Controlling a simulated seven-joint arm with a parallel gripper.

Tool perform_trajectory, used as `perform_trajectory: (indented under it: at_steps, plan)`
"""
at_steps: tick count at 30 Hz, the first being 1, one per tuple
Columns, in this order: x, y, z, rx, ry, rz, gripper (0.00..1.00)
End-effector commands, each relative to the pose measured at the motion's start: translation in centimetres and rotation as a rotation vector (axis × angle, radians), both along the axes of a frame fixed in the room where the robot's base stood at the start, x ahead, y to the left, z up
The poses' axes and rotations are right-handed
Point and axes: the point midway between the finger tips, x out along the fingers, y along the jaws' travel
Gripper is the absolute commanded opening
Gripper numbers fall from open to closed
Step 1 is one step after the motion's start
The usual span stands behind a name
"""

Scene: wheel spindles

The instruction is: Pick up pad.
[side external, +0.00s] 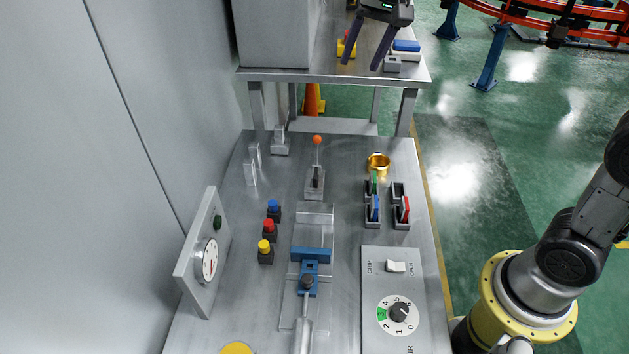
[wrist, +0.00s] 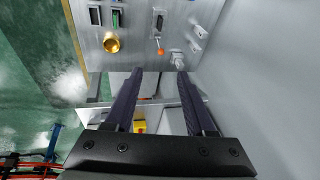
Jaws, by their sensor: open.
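My gripper (side external: 361,66) hangs over the rear table in the side view, its two dark fingers apart with nothing seen between their tips. In the wrist view the fingers of my gripper (wrist: 160,73) are spread. A flat blue block on a white base (side external: 406,47), which may be the pad, lies to the right of the fingers. A small grey block (side external: 392,65) is just in front of it. A yellow block with a red top (side external: 346,48) is partly hidden behind the left finger. A yellow thing (wrist: 139,126) also shows between the fingers in the wrist view.
The front bench holds a gold cup (side external: 378,163), an orange-topped lever (side external: 316,160), rocker switches (side external: 401,207), several coloured buttons (side external: 269,230), a blue clamp (side external: 310,256) and a dial panel (side external: 390,300). A grey cabinet (side external: 277,35) stands left on the rear table.

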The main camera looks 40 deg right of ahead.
Motion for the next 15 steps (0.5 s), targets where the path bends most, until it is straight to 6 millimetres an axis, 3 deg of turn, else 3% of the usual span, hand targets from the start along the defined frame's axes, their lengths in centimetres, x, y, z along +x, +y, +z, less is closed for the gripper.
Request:
perform_trajectory:
  at_steps: [1,3,7,11,15]
  plan:
    - [2.2,0.3,-1.8,0.006,0.036,-0.018,0.55]
    - [4.7,0.7,-4.0,0.012,0.073,-0.041,0.55]
    - [8.5,1.4,-9.2,0.014,0.148,-0.065,0.55]
    - [10.6,2.0,-14.5,0.007,0.222,-0.058,0.55]
    - [11.0,2.4,-19.0,-0.002,0.291,-0.051,0.55]
